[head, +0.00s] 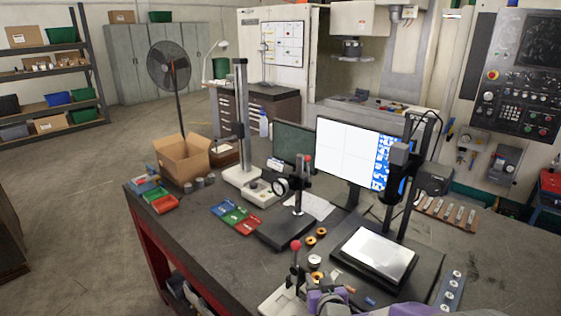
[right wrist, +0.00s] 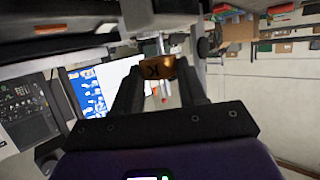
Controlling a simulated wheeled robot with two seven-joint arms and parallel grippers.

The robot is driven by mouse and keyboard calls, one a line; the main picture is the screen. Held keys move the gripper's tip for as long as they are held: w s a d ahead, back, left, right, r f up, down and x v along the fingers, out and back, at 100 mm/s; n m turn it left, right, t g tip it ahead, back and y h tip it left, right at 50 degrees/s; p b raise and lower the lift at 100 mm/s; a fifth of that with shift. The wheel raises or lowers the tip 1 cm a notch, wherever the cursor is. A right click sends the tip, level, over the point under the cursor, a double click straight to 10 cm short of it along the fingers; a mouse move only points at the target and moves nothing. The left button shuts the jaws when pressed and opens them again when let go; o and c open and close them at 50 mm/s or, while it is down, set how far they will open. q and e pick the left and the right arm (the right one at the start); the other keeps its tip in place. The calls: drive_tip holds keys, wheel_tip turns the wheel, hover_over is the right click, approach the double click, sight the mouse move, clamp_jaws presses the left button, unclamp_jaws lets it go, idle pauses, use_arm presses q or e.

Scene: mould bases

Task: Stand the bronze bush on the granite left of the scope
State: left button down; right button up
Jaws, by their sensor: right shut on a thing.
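My right gripper (right wrist: 158,72) is shut on a bronze bush (right wrist: 158,68), with a dark letter mark on its face, in the right wrist view. In the head view this gripper (head: 334,290) is at the bottom, low over the front of the bench, with the bush mostly hidden. The dark granite plate (head: 270,232) carries a dial gauge stand and lies left of the scope (head: 397,190). Two other bronze bushes (head: 321,232) (head: 310,242) lie between granite and scope base. My left gripper is not in view.
A red-knobbed press-like tool (head: 288,290) stands at the bench front beside the gripper. A small round gauge (head: 315,261) lies behind it. A bright monitor (head: 348,150) stands behind.

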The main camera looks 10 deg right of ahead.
drive_tip(key=w+d+r+m+g+h+p, duration=0.1)
drive_tip(key=w+d+r+m+h+p, duration=0.2)
drive_tip(key=d, duration=0.4)
drive_tip(key=w+d+r+m+g+h+p, duration=0.1)
drive_tip(key=w+d+m+h+p, duration=0.1)
drive_tip(key=w+d+m+h, duration=0.3)
wheel_tip(320, 180, up, 5)
drive_tip(key=m+g+h+p, duration=0.2)
drive_tip(key=g+h+p, duration=0.1)
drive_tip(key=p, duration=0.1)
hover_over(375, 251)
wheel_tip(375, 251, down, 5)
drive_tip(key=shift+f+b, duration=0.1)
drive_tip(key=shift+b, duration=0.4)
wheel_tip(375, 251, down, 4)
drive_tip(key=shift+r, duration=0.25)
drive_tip(key=shift+f, duration=0.4)
